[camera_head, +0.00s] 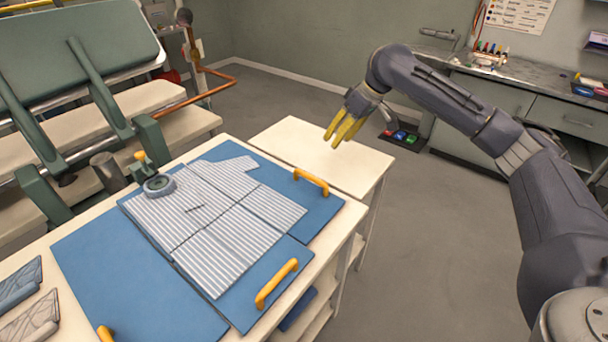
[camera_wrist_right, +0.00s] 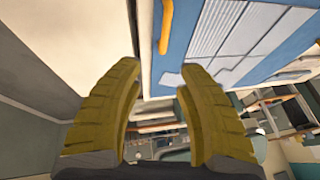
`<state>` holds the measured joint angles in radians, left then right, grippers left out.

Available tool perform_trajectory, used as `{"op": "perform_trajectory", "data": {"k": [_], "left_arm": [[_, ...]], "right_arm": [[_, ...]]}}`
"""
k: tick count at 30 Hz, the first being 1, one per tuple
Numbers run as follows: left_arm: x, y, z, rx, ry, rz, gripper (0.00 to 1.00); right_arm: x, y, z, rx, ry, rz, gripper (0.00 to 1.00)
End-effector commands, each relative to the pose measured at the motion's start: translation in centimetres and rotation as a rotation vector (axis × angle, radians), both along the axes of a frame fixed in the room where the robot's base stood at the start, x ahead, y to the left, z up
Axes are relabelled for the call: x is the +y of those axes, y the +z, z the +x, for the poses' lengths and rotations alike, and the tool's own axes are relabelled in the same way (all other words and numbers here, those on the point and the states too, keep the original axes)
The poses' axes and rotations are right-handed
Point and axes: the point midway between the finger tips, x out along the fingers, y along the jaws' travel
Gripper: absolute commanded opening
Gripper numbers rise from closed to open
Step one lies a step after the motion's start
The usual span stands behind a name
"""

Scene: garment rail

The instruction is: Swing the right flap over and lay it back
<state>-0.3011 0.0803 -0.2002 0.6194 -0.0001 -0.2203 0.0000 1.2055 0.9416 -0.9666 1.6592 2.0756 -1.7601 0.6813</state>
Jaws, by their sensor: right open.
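A blue folding board (camera_head: 130,275) lies flat on a cream table. A grey-and-white striped shirt (camera_head: 210,215) lies spread on it, with one sleeve (camera_head: 232,168) on the far right panel. The board's right flap (camera_head: 318,206) lies flat, with a yellow handle (camera_head: 311,181) at its outer edge. My right gripper (camera_head: 345,130) is open and empty, in the air beyond and right of that handle, apart from it. In the wrist view its yellow fingers (camera_wrist_right: 158,90) are spread, with a handle (camera_wrist_right: 166,27) and the shirt (camera_wrist_right: 228,35) past them. My left gripper is out of view.
A second yellow handle (camera_head: 276,284) is on the near panel and a third (camera_head: 104,333) at the bottom left. A round grey-green object (camera_head: 159,185) sits at the shirt's far left end. A bare cream side table (camera_head: 320,150) stands beyond the board. Patterned items (camera_head: 28,312) lie at left.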

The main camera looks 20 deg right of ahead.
Motion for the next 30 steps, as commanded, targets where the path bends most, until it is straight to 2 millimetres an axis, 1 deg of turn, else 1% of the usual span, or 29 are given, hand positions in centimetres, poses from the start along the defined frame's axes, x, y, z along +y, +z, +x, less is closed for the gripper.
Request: {"op": "perform_trajectory", "data": {"k": [3,5,8,11,24,30], "left_arm": [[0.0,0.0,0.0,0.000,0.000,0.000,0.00],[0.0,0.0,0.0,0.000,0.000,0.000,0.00],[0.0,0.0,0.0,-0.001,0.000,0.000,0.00],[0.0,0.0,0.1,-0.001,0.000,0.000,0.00],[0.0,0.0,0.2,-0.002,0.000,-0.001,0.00],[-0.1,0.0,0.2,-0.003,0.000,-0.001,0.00]], "right_arm": [[0.4,0.7,-0.5,0.006,0.010,-0.010,0.38],[0.6,0.7,-0.5,0.009,0.012,-0.012,0.38],[0.9,0.0,-0.4,0.011,0.014,-0.012,0.38],[1.4,-1.2,-0.1,0.012,0.014,-0.012,0.38],[4.3,-8.5,1.7,0.012,0.014,-0.011,0.38],[5.3,-11.4,2.5,0.011,0.012,-0.011,0.38]]}}
